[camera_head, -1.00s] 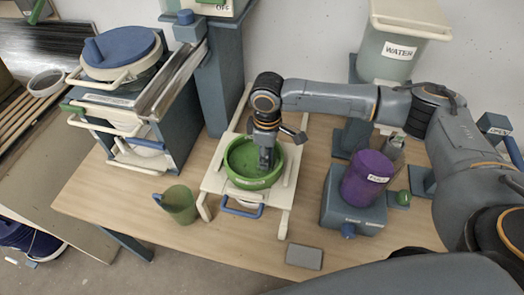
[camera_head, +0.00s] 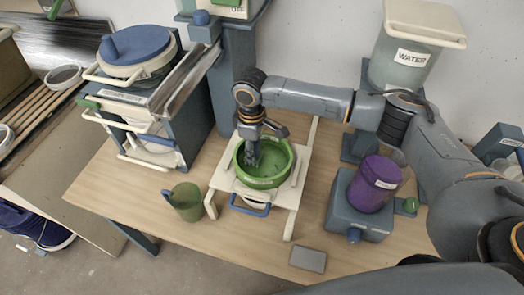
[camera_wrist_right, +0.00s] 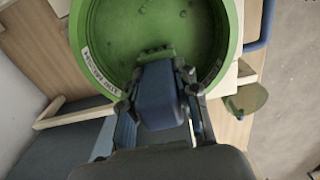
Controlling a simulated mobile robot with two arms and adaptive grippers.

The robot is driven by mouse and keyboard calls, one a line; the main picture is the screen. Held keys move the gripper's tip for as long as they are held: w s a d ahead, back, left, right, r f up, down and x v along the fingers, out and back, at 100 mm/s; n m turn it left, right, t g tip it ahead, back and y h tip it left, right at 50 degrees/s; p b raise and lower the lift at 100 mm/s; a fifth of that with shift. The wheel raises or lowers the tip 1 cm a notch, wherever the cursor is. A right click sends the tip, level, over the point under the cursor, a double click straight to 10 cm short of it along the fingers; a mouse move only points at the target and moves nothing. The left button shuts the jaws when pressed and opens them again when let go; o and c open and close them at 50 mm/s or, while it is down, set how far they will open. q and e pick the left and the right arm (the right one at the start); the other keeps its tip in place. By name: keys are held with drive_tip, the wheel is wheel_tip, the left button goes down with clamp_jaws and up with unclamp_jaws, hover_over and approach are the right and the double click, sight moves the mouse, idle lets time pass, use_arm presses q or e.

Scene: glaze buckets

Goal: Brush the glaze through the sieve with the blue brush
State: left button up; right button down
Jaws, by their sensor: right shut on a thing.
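The green sieve (camera_head: 284,176) sits on a cream stand (camera_head: 293,215) on the table. A cream bucket with a blue handle (camera_head: 250,208) shows below the sieve, mostly hidden by it. My right gripper (camera_head: 252,158) points down into the sieve, left of its middle. In the right wrist view the gripper (camera_wrist_right: 158,100) is shut on the blue brush (camera_wrist_right: 160,92), whose bristle end is over the green sieve floor (camera_wrist_right: 140,30). In the head view the fingers hide most of the brush. I cannot tell if the bristles touch. My left gripper is not in view.
A green jug (camera_head: 186,203) stands left of the stand. A purple jar (camera_head: 372,184) stands on a blue-grey base (camera_head: 345,212) to the right. A grey block (camera_head: 308,259) lies in front. A rack with a blue-lidded bucket (camera_head: 138,48) is at left; a water container (camera_head: 402,60) is behind.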

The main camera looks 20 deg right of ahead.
sight(268, 168)
drive_tip(key=shift+a+f, duration=0.2)
drive_tip(key=shift+f, duration=0.15)
drive_tip(key=d+p, duration=0.1)
drive_tip(key=s+p, duration=0.1)
drive_tip(key=shift+s+d+r+p, duration=0.1)
drive_tip(key=shift+d+r+p, duration=0.05)
drive_tip(key=shift+d+p, duration=0.2)
drive_tip(key=s+d+p, duration=0.1)
drive_tip(key=d, duration=0.1)
drive_tip(key=s+d+p, duration=0.1)
drive_tip(key=shift+s+d+p, duration=0.1)
drive_tip(key=shift+d+p, duration=0.25)
drive_tip(key=shift+p, duration=0.05)
drive_tip(key=shift+s+d, duration=0.3)
drive_tip(key=shift+d, duration=0.05)
drive_tip(key=shift+a, duration=0.1)
drive_tip(key=shift+w+a, duration=0.2)
drive_tip(key=shift+a, duration=0.4)
drive_tip(key=shift+w+a, duration=0.15)
drive_tip(key=shift+a, duration=0.45)
drive_tip(key=shift+w+a, duration=0.3)
drive_tip(key=shift+a, duration=0.4)
drive_tip(key=shift+w+a, duration=0.3)
drive_tip(key=shift+a, duration=0.45)
drive_tip(key=shift+w+a, duration=0.3)
drive_tip(key=shift+a, duration=0.4)
